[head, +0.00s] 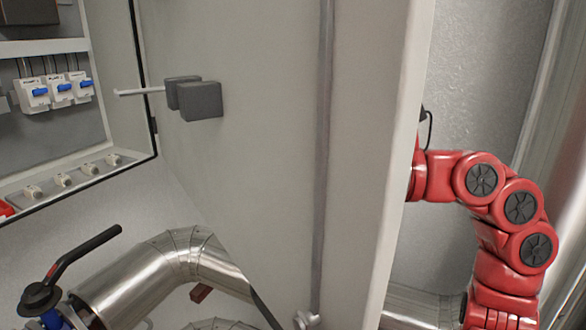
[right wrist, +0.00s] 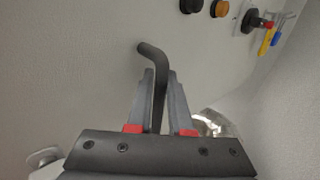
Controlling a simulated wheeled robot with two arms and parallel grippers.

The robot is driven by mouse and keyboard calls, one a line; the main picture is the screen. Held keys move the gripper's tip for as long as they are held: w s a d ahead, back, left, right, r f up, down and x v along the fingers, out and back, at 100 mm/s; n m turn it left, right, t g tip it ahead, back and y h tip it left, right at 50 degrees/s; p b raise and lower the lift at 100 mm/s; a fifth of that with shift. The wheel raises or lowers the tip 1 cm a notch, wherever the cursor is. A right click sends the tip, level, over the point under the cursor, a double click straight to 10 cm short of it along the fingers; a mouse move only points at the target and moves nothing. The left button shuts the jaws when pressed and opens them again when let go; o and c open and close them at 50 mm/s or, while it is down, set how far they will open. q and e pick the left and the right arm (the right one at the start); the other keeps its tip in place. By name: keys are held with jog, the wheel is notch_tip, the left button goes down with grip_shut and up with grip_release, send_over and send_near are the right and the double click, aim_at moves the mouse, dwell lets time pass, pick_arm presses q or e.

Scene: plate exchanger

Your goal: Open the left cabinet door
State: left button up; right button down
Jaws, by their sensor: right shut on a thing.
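The cabinet door (head: 240,120) stands swung out from the cabinet (head: 120,70), and its inner face shows in the head view. Dark grey latch blocks (head: 200,100) with a thin rod sit on that face. In the right wrist view, the outer face (right wrist: 80,60) carries a bent black handle (right wrist: 148,50). My right gripper (right wrist: 161,85) is shut on this handle, with one finger on each side of it. In the head view my red right arm reaches behind the door edge, which hides the gripper. My left gripper is not in view.
Blue-levered breakers (head: 62,88) show inside the cabinet. A silver pipe (head: 150,275) and a black valve lever (head: 80,255) lie below. Orange (right wrist: 219,8) and black (right wrist: 190,5) buttons and a key switch (right wrist: 255,20) are on the outer face.

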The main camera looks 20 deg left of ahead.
jog(key=c, duration=0.8)
grip_release()
jog(key=shift+w, duration=0.1)
jog(key=shift+c, duration=0.2)
jog(key=b+v, duration=0.3)
jog(key=v, duration=0.9)
jog(key=shift+f, duration=0.1)
